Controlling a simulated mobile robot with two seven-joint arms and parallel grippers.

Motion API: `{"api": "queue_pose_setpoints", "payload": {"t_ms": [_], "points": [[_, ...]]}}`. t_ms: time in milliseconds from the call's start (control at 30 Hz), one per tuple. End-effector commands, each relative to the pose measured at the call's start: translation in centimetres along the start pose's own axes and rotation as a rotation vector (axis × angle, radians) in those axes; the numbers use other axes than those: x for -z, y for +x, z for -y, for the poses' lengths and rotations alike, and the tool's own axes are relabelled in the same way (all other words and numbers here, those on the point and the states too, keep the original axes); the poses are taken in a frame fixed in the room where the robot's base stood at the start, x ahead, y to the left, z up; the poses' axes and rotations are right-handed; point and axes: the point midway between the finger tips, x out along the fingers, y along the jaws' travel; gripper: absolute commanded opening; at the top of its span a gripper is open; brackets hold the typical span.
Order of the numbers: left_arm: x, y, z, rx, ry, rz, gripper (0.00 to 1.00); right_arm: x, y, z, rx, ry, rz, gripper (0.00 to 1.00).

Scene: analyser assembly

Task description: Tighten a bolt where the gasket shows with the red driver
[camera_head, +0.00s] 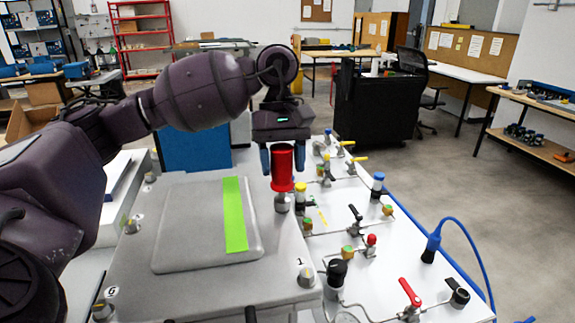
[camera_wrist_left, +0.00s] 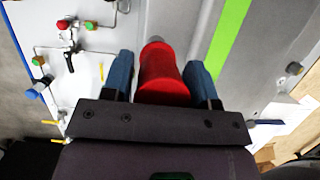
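My left gripper (camera_head: 282,168) points down with its two blue fingers on either side of the red driver (camera_head: 283,167). The fingers appear to press on the driver's sides; it also shows between them in the left wrist view (camera_wrist_left: 161,76). The driver is upright, its lower end at a bolt (camera_head: 282,203) on the far right edge of the grey cover (camera_head: 190,285). Whether it touches the bolt head is hard to tell. Other bolts stand at the edges, one by the label 1 (camera_head: 307,277) and one by the label 6 (camera_head: 103,311). I cannot make out a gasket. My right gripper is not in view.
A bright green strip (camera_head: 234,215) lies on the cover's raised panel. A blue hose (camera_head: 468,236) curves at the right.

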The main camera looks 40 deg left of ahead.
Motion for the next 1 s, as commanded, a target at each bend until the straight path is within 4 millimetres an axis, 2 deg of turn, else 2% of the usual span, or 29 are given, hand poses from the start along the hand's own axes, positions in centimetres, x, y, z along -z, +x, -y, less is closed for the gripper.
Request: {"api": "queue_pose_setpoints", "payload": {"t_ms": [33,167,567,1000], "points": [[-0.1,-0.4,0.1,-0.005,0.0,-0.003,0.6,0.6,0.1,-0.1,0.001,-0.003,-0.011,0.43],[-0.2,-0.4,0.0,-0.006,0.0,-0.003,0.6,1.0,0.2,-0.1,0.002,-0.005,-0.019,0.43],[-0.2,-0.3,0.0,-0.006,0.0,-0.01,0.6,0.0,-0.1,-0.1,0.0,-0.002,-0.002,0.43],[0.0,-0.3,-0.1,-0.006,-0.001,-0.132,0.6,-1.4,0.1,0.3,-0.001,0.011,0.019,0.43]]}}
